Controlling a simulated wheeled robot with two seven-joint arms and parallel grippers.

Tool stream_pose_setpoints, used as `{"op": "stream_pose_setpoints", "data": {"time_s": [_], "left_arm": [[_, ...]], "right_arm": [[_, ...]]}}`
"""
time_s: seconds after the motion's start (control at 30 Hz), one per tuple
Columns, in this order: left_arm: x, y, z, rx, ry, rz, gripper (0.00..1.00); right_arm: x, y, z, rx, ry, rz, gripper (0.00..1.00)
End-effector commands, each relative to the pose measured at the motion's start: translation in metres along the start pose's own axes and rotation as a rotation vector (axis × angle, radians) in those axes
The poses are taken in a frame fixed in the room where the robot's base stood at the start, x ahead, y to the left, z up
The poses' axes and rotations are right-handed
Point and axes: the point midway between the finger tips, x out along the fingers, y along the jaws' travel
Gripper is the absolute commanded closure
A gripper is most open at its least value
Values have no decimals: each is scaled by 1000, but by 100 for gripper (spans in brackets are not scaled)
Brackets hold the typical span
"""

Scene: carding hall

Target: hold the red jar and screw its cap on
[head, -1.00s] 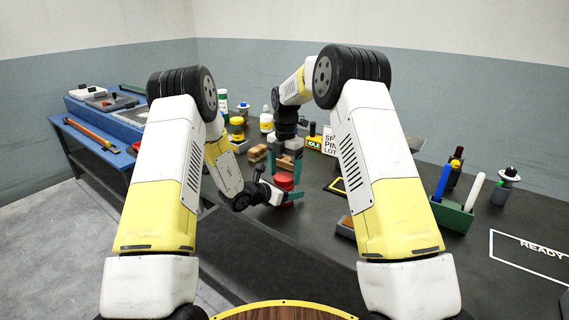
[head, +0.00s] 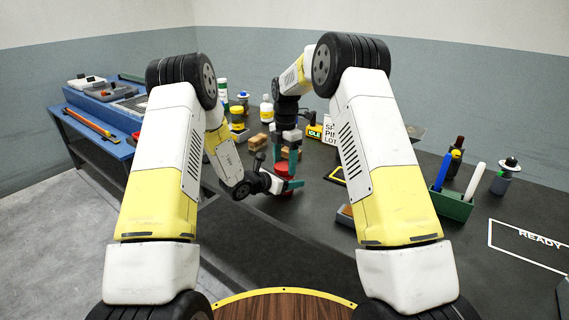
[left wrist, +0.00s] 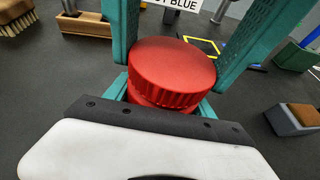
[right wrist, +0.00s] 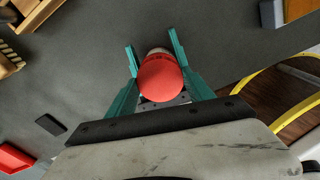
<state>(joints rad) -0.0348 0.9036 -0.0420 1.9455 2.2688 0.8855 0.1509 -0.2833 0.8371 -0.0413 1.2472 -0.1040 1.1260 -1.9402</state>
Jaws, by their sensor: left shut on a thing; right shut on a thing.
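The cap's round top (right wrist: 160,80) faces the right wrist camera. My left gripper (head: 284,186) reaches in from the side, shut on the jar below the cap. My right gripper (head: 287,166) points down from above, shut on the cap with a teal finger on each side. The fingers hide part of the rim, so I cannot tell how tightly the cap sits.
A green holder with pens (head: 451,206) stands to the right. A blue bench (head: 110,142) is at the left.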

Motion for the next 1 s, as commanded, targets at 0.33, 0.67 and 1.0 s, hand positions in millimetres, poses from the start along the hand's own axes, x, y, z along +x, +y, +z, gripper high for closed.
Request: {"op": "stream_pose_setpoints", "data": {"time_s": [0.33,0.67,1.0], "left_arm": [[0,-1,1,1,-1,-1,100],[0,-1,1,1,-1,-1,100],[0,0,1,1,-2,-1,100]], "right_arm": [[0,1,0,302,0,2,88],[0,1,0,299,0,2,18],[-5,1,0,299,0,2,18]]}}
